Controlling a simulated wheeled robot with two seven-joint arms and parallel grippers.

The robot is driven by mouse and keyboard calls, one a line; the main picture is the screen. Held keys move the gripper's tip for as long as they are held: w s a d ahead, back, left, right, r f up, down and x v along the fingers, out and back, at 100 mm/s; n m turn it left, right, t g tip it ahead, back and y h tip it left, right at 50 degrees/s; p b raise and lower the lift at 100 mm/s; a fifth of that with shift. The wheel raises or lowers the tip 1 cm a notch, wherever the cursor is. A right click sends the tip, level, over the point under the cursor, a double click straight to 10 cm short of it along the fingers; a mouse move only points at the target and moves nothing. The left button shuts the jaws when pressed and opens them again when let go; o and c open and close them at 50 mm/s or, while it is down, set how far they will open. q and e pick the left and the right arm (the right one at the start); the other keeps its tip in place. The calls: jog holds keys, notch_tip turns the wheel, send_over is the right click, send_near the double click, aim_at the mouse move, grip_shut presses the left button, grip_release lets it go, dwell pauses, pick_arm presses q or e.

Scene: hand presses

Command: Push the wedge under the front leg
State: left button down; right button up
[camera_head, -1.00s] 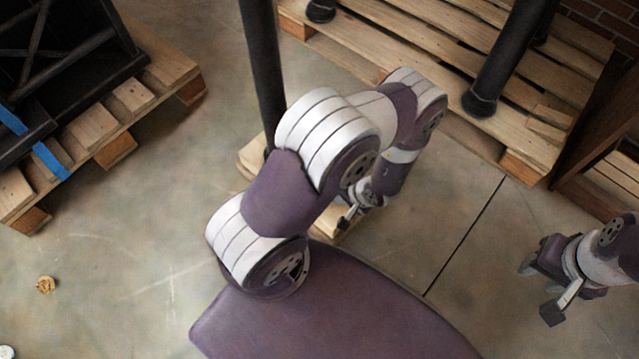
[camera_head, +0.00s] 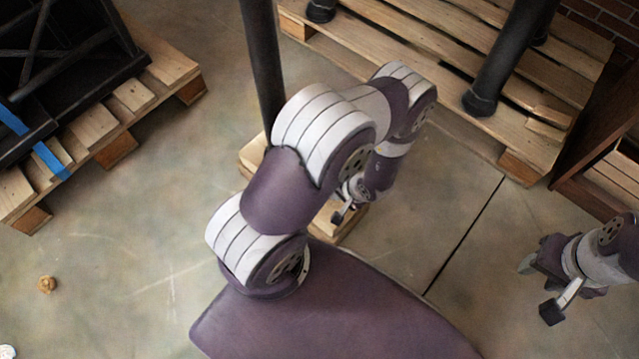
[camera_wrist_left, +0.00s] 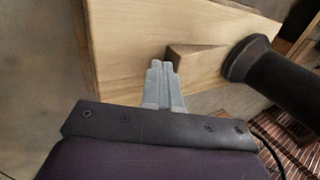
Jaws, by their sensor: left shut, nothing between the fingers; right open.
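The black front leg (camera_head: 263,65) comes down onto a pale wooden board (camera_head: 252,152) in the head view; my left arm hides its foot there. In the left wrist view its round foot (camera_wrist_left: 252,58) rests on the board (camera_wrist_left: 125,40). The wooden wedge (camera_wrist_left: 194,60) lies on the board between my left fingertips and the foot. Its right end is at the foot; I cannot tell how far under it reaches. My left gripper (camera_wrist_left: 160,64) is shut and empty, its tips at the wedge's left end. My right gripper (camera_head: 540,288) is open and empty over the floor.
A wooden pallet (camera_head: 440,60) with dark legs (camera_head: 495,65) stands at the back right. Another pallet (camera_head: 120,110) holds a black frame (camera_head: 50,75) at left. A wooden cabinet (camera_head: 590,150) stands at right. A small round object (camera_head: 47,284) lies on open floor.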

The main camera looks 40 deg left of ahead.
pick_arm(q)
jog(key=shift+w+a, duration=0.1)
jog(key=shift+a, duration=0.8)
jog(key=shift+a, duration=0.25)
